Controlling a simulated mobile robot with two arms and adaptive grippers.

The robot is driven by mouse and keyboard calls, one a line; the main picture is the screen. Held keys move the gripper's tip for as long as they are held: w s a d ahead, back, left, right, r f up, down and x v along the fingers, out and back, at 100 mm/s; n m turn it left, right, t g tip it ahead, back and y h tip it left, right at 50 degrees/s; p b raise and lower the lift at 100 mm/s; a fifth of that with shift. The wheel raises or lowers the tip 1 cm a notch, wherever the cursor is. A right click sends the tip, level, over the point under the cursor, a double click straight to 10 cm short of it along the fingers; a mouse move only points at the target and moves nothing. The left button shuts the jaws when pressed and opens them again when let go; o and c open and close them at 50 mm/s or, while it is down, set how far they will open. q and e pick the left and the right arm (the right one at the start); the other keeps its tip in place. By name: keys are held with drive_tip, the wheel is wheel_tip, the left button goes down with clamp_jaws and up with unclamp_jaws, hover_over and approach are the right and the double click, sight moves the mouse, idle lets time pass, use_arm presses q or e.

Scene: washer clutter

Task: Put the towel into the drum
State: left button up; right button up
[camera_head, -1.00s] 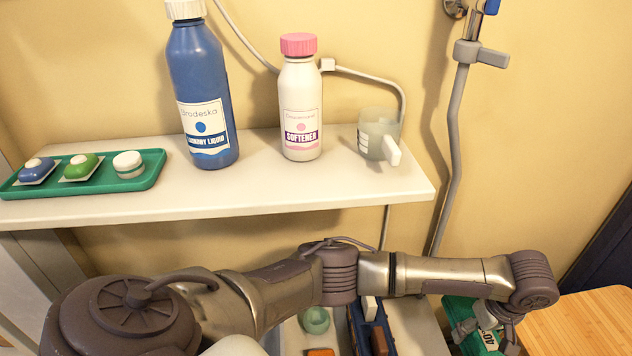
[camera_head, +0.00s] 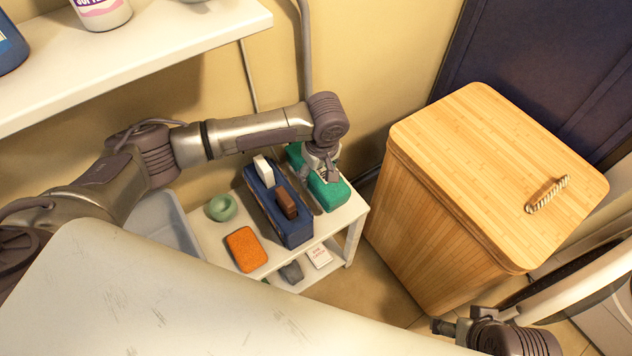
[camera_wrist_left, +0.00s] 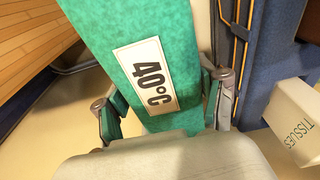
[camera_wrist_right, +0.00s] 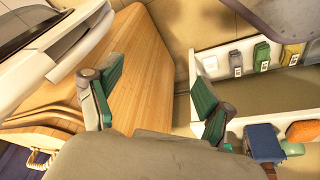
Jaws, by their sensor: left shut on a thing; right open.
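The towel (camera_head: 330,190) is a green folded bundle at the right end of the low white table. Its white label reading 40°C shows in the left wrist view (camera_wrist_left: 150,75). My left gripper (camera_head: 320,165) is over the towel and shut on it, with one finger on each side. I cannot tell if the towel is off the table. My right gripper (camera_wrist_right: 155,100) is open and empty; its arm shows at the bottom right of the head view. The washer (camera_head: 600,310) is partly in view at the right edge, with its round white door (camera_head: 580,280). The drum's inside is hidden.
A wooden hamper (camera_head: 490,170) with a rope handle stands between the table and the washer. A blue caddy (camera_head: 278,205) is close beside the towel. A shelf (camera_head: 150,55) is above.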

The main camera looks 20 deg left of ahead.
use_arm(q)
wheel_tip(320, 180, down, 4)
drive_tip(key=shift+s+a+r+b, duration=0.1)
drive_tip(key=shift+b, duration=0.75)
drive_tip(key=shift+f, duration=0.25)
drive_tip(key=shift+r, duration=0.1)
use_arm(e)
drive_tip(key=shift+w+a+f+t, duration=0.15)
drive_tip(key=shift+w+f+t, duration=0.15)
drive_tip(key=shift+w, duration=0.15)
drive_tip(key=shift+w+a+f+t, duration=0.1)
drive_tip(key=shift+w+f+t, duration=0.15)
drive_tip(key=shift+w, duration=0.2)
use_arm(q)
drive_tip(key=o, duration=1.2)
use_arm(e)
drive_tip(key=shift+s, duration=0.2)
use_arm(q)
drive_tip(key=shift+o, duration=0.2)
use_arm(e)
drive_tip(key=shift+f, duration=0.1)
